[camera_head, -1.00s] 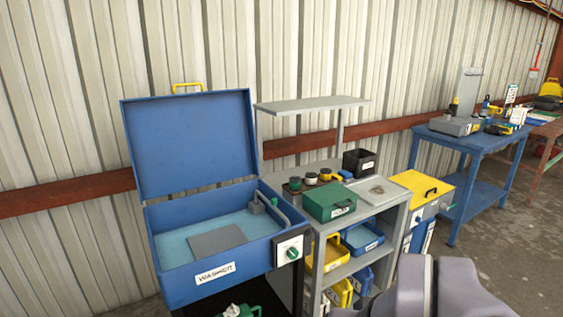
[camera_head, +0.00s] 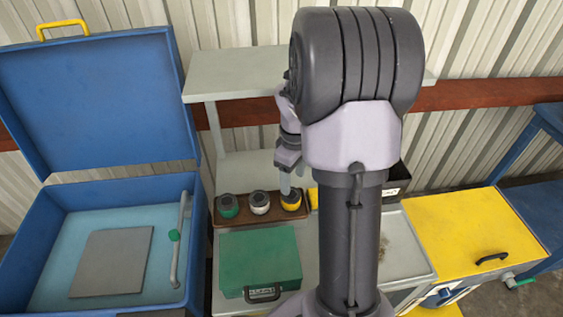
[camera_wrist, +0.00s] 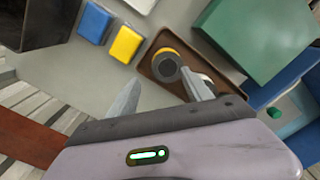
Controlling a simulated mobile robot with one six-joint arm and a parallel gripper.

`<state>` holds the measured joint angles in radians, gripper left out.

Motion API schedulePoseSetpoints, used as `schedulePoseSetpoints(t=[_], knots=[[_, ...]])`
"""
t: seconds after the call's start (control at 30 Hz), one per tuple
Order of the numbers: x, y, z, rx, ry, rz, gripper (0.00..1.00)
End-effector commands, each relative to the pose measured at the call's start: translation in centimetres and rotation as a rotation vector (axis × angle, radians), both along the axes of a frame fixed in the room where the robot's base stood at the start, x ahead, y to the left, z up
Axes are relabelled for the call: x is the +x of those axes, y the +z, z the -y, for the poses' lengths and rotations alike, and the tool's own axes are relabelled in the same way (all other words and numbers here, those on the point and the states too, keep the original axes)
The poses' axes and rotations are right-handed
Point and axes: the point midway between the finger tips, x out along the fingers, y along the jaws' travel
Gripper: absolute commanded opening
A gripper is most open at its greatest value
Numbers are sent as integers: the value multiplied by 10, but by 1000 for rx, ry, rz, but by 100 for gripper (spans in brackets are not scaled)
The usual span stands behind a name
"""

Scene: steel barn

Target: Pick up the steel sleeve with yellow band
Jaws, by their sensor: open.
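The steel sleeve with the yellow band (camera_head: 291,201) stands upright at the right end of a brown tray (camera_head: 247,219). Its dark round top with a hole and some yellow show in the wrist view (camera_wrist: 167,67). My gripper (camera_head: 285,183) hangs just above the sleeve in the head view. In the wrist view my gripper (camera_wrist: 162,90) is open and empty, with its fingers apart; the right finger lies close to the sleeve and partly covers the tray. I cannot tell the exact height gap.
A white-banded sleeve (camera_head: 260,203) and a green-banded sleeve (camera_head: 228,206) share the tray. A green case (camera_head: 259,257) stands in front. The grey upper shelf (camera_head: 235,76) overhangs behind. Blue (camera_wrist: 94,23) and yellow (camera_wrist: 125,45) blocks and a dark bin (camera_wrist: 35,22) lie nearby.

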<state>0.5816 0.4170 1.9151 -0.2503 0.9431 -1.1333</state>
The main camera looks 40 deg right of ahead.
Motion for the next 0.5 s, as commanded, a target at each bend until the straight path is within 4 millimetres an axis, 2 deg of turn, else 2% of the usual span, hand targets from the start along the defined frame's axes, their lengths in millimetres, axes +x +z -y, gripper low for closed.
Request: schedulePoseSetpoints(t=[0.27, 0.4, 0.5], knots=[[-3, -39, -1, 2, 0, -3, 58], [-6, -69, -3, 1, 2, -2, 58], [-6, -78, -3, 1, 0, -3, 58]])
